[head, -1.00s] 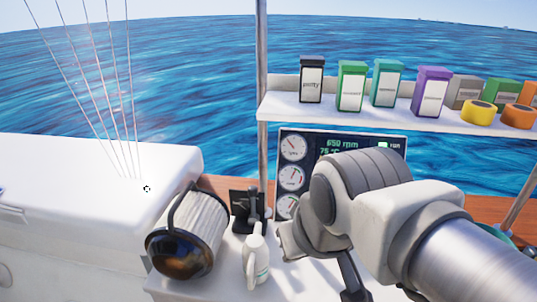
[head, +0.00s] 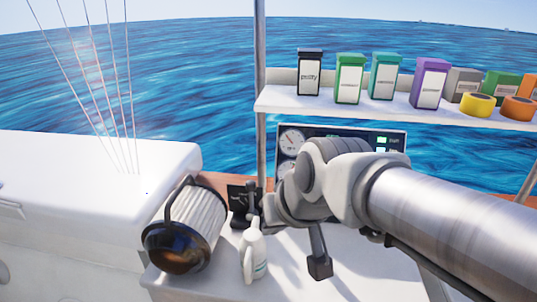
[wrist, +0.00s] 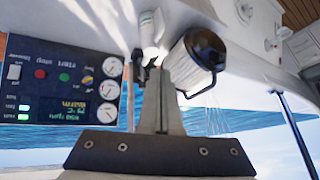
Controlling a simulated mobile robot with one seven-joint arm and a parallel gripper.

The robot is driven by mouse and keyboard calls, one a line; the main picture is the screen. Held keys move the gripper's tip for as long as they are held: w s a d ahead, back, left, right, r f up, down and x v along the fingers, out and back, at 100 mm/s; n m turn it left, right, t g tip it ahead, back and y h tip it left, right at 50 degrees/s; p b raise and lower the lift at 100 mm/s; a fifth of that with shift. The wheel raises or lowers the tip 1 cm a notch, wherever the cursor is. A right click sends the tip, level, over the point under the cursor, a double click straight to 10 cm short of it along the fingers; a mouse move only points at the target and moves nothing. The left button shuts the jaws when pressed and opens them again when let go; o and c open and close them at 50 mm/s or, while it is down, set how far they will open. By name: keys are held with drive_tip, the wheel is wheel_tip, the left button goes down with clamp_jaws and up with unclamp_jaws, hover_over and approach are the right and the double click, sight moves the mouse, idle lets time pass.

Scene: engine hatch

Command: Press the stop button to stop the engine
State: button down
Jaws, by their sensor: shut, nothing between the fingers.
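The engine panel (head: 345,131) stands under the shelf in the head view, and my arm covers most of it, buttons included. In the wrist view the panel (wrist: 60,140) appears upside down at the left. It shows a round red button (wrist: 40,74), a round green button (wrist: 64,76) beside it, and a yellow key-like switch (wrist: 87,80). The small labels are hard to read. My gripper (wrist: 160,75) is shut and empty in the wrist view, apart from the panel and to the right of its buttons.
A filter canister (head: 187,225), a white jug (head: 254,250) and a black lever unit (head: 243,205) stand left of my arm. The shelf (head: 285,103) above holds boxes and tape rolls. A pole (head: 260,90) rises left of the panel.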

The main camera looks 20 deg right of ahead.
drive_tip(key=w+d+f+m+t+h+b, duration=0.4)
drive_tip(key=w+d+f+m+b, duration=0.45)
drive_tip(key=w+d+f, duration=0.85)
drive_tip(key=s+d+f+m+g+h+b, duration=0.1)
drive_tip(key=d+f+m+g+h+b, duration=0.15)
drive_tip(key=d+h+b, duration=0.65)
drive_tip(key=s+d+r+h, duration=0.2)
drive_tip(key=d+h, duration=0.3)
drive_tip(key=d, duration=0.5)
drive_tip(key=shift+s+d+r+n+t+p, duration=0.15)
drive_tip(key=shift+d+r+n+t+p, duration=0.25)
drive_tip(key=shift+r, duration=0.3)
drive_tip(key=shift+f, duration=0.15)
drive_tip(key=w+d+f+b, duration=0.3)
drive_tip(key=w, duration=0.4)
drive_tip(key=shift+d+f+b, duration=0.3)
drive_tip(key=shift+d+b, duration=0.05)
